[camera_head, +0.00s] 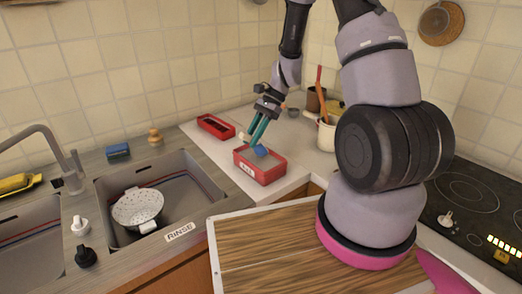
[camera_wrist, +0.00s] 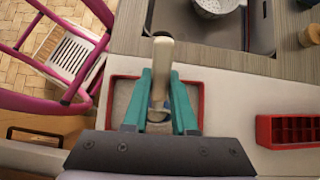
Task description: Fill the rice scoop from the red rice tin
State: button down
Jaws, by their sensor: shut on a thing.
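The red rice tin (camera_head: 264,174) stands on the white counter, with a pale label on its front. In the wrist view the tin (camera_wrist: 200,92) lies beneath my fingers, with pale grey contents showing inside. My gripper (camera_head: 254,142), with teal fingers, is over the tin and shut on the rice scoop. The scoop's blue bowl (camera_head: 261,150) is at the tin's opening; I cannot tell whether it touches the rice. Its beige handle (camera_wrist: 162,62) sticks out toward the sink side. My fingers partly hide the scoop, and its contents are not visible.
A second red tray (camera_head: 215,126) with compartments stands behind the rice tin; it also shows in the wrist view (camera_wrist: 290,131). A white colander (camera_head: 137,206) sits in the sink. A pot with utensils (camera_head: 326,136) stands to the right. White counter is clear between the trays.

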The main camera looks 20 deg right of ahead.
jog(key=shift+w+d, duration=0.4)
jog(key=shift+d, duration=0.45)
dwell(2.5)
jog(key=shift+s+a+f+t+h, duration=0.25)
jog(key=shift+a+f+t+h, duration=0.15)
jog(key=shift+h, duration=0.2)
jog(key=shift+r, duration=0.15)
jog(key=shift+a+r+t+h, duration=0.1)
jog(key=shift+r+t+h, duration=0.25)
jog(key=shift+r+h, duration=0.6)
jog(key=shift+r+t+h, duration=0.35)
jog(key=shift+r+h, duration=0.2)
jog(key=shift+r, duration=0.75)
jog(key=shift+s+a+r+t+h, duration=0.2)
jog(key=shift+a+r+h, duration=0.25)
jog(key=shift+r, duration=0.25)
jog(key=shift+s+a+r+t+h, duration=0.25)
jog(key=shift+a+r+h, duration=0.2)
jog(key=shift+r, duration=0.3)
jog(key=shift+s+a+r+t+h, duration=0.2)
jog(key=shift+a+r+h, duration=0.25)
jog(key=shift+r, duration=0.25)
